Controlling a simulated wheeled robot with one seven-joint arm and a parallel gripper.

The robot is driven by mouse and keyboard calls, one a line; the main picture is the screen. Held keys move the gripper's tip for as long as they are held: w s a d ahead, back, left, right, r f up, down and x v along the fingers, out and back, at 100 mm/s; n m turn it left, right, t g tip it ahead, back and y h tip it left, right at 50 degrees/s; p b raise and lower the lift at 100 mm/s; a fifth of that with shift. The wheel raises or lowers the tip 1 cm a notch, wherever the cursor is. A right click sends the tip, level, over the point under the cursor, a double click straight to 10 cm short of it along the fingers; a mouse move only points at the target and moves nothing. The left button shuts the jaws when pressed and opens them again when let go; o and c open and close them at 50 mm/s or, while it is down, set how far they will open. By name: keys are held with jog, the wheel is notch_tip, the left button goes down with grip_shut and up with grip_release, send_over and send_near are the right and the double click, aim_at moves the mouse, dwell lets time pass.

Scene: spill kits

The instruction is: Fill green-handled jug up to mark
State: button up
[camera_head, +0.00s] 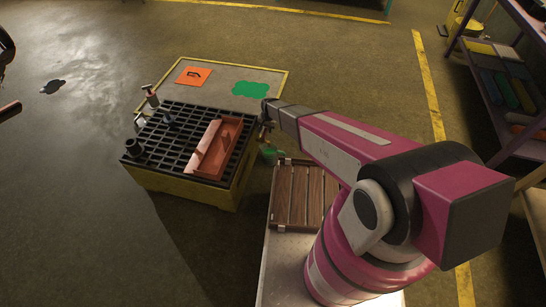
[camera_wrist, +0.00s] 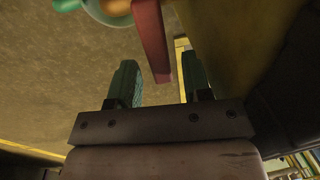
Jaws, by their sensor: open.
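In the wrist view, a round pale vessel (camera_wrist: 108,14) with a green part (camera_wrist: 66,5) at its left is cut off by the top edge. It may be the green-handled jug, and its fill mark and level are hidden. In the head view, my gripper (camera_head: 266,134) hangs at the right edge of the black grate (camera_head: 180,118). A small green thing (camera_head: 271,154) shows just below it; I cannot tell whether it is the jug.
A red-orange trough (camera_head: 222,150) lies on the grate, and a pump bottle (camera_head: 151,98) stands at its back left. A dark fitting (camera_head: 133,148) is at the left corner. A slatted wooden board (camera_head: 300,198) lies nearer me. A shelf (camera_head: 490,85) stands right. Floor at left is mostly free.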

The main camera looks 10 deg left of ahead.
grip_shut()
jog(key=shift+d+m, duration=0.35)
jog(key=shift+m, duration=0.35)
jog(key=shift+s, duration=0.1)
jog(key=shift+s+d+m, duration=0.1)
jog(key=shift+d+m, duration=0.2)
jog(key=shift+m, duration=0.4)
jog(key=shift+d+m, duration=0.15)
jog(key=shift+m, duration=0.25)
jog(key=shift+s, duration=0.15)
dwell(4.0)
